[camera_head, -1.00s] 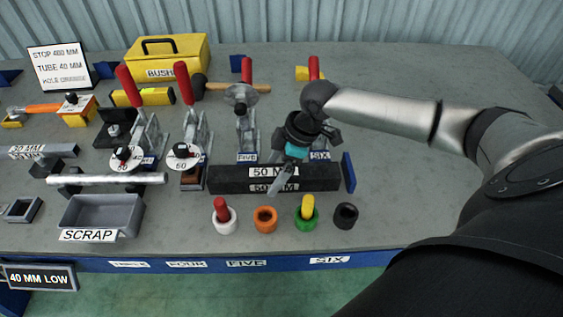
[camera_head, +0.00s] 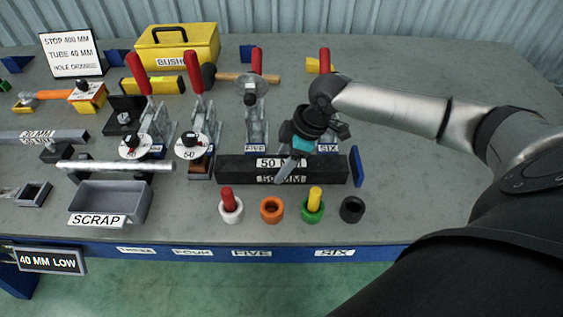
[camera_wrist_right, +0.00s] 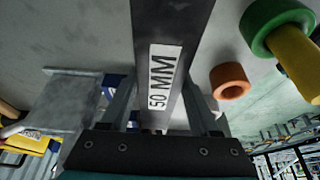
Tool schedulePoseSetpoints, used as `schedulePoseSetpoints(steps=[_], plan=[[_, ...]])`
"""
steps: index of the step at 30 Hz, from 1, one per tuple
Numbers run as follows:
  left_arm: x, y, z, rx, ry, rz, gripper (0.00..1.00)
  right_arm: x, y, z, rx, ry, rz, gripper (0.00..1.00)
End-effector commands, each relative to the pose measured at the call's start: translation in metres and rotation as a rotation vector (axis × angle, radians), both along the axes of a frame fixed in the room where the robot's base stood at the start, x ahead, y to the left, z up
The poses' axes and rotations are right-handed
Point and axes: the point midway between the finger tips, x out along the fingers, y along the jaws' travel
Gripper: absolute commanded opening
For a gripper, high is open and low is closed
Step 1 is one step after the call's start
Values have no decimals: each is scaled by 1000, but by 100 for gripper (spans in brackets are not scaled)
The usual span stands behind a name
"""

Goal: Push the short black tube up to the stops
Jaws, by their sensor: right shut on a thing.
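The short black tube (camera_head: 230,170) lies left to right across the front of stations five and six, with a 50 MM label on its top and another on its front face. A blue upright plate (camera_head: 356,166), perhaps a stop, stands just off its right end. My right gripper (camera_head: 286,172) reaches down onto the tube right of its middle and is shut on it. In the right wrist view, the fingers (camera_wrist_right: 162,108) lie along both sides of the tube (camera_wrist_right: 171,20). Their contact points are partly hidden. My left gripper is not in view.
White, orange, green and black cups (camera_head: 271,210) stand in front of the tube. Red-handled clamps (camera_head: 256,85) stand behind it. A grey scrap tray (camera_head: 108,201) and a silver tube (camera_head: 115,167) lie to the left. The bench right of the blue plate is clear.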

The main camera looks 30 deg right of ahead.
Motion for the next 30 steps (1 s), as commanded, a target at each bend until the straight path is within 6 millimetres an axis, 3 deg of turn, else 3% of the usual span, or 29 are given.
schedulePoseSetpoints(steps=[1,7,30], plan=[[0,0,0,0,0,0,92,0,0,0,0,1,0,22],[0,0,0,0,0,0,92,0,0,0,0,1,0,0],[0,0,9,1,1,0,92,-1,0,1,0,4,0,0]])
